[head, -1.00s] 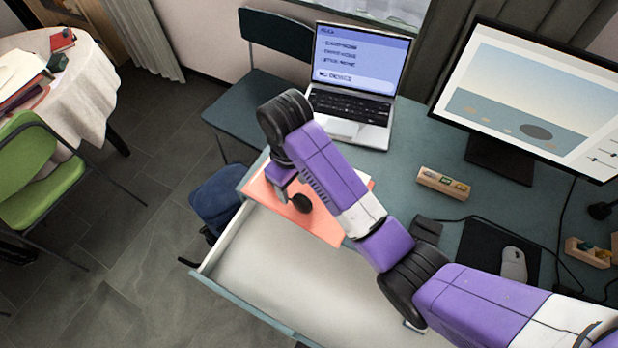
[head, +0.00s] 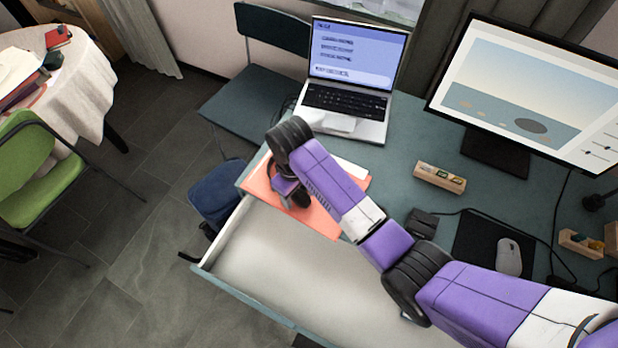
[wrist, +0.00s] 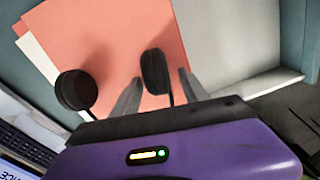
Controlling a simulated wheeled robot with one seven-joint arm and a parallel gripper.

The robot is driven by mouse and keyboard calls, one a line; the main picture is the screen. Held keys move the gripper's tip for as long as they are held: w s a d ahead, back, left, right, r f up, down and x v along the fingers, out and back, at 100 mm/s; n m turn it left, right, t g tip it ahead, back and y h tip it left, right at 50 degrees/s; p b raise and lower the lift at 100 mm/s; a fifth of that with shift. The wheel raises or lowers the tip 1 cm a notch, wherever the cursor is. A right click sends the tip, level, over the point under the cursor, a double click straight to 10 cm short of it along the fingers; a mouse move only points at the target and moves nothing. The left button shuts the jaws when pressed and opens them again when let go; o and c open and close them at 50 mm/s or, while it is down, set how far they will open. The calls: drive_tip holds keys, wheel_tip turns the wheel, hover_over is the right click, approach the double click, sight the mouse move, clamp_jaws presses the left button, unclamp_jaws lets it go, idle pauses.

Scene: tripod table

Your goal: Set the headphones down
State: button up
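The black headphones (head: 301,197) are over the coral folder (head: 326,222) at the desk's left corner. In the wrist view one ear cup (wrist: 76,90) is left of my fingers. The other ear cup (wrist: 155,71) shows between them, with its thin stem running back towards my palm. The headband is hidden by my gripper. My gripper (wrist: 161,76) points down over the folder (wrist: 110,40); its two grey fingers stand apart, with gaps beside the stem. In the head view my gripper (head: 286,186) is partly hidden by my arm. I cannot tell whether the cups touch the folder.
An open drawer (head: 300,260) lies in front of the folder. A laptop (head: 345,100) stands behind it, and white paper (head: 350,168) shows under the folder. A wooden block holder (head: 440,178), monitor (head: 535,90) and mouse (head: 509,257) are to the right.

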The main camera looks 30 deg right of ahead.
clamp_jaws()
drive_tip(key=shift+r, duration=0.15)
